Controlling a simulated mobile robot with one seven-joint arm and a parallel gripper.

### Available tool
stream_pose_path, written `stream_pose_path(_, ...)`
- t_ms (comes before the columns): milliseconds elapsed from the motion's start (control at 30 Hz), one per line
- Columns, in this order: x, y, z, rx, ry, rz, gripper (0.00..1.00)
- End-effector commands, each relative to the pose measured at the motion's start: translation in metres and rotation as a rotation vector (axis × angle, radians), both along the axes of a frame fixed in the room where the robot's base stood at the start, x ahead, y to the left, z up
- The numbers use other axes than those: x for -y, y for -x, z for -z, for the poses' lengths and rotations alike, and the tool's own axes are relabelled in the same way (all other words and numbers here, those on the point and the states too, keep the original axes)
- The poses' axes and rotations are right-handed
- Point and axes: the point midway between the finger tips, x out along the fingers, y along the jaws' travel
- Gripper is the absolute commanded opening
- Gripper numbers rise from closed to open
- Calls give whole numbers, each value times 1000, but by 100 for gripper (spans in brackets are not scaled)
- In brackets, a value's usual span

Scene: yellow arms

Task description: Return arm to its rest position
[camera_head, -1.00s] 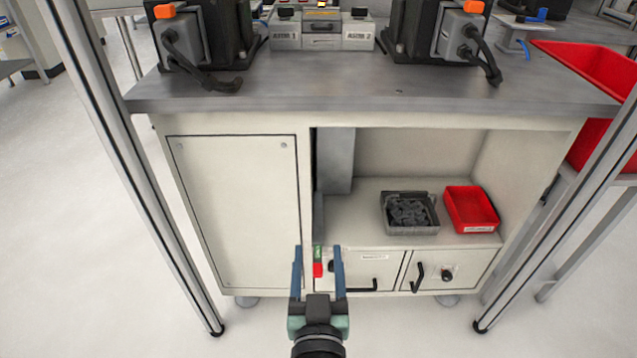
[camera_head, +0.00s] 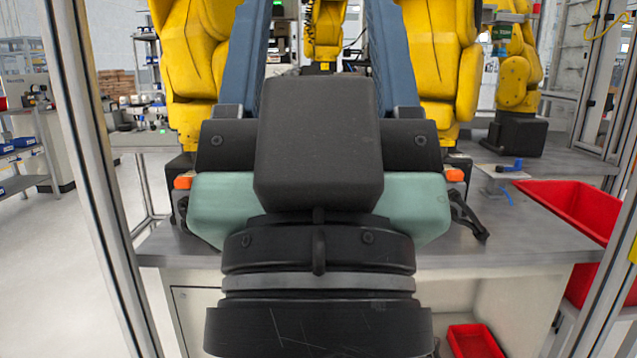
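My gripper (camera_head: 316,50) fills the middle of the head view, very close to the camera. Its two blue fingers point up and away, spread apart with a wide gap between them. Nothing shows between the fingers except the background and a yellow robot arm far behind. The fingertips run past the top edge of the picture. My wrist and gripper body hide the middle of the workbench.
A grey workbench (camera_head: 545,233) stands ahead with yellow robot arms (camera_head: 437,60) on it. A large red bin (camera_head: 580,213) is at the right. A small red bin (camera_head: 474,341) sits on the shelf below. Metal frame posts flank the view on both sides.

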Motion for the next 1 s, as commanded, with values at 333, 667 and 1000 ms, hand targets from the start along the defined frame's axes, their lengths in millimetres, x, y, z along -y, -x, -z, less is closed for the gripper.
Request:
stream_pose_path(333,0,-1,-120,-2,1,-1,62)
stream_pose_path(667,-1,-1,-220,-2,1,-2,62)
stream_pose_path(1000,-1,-1,-302,-3,1,-2,62)
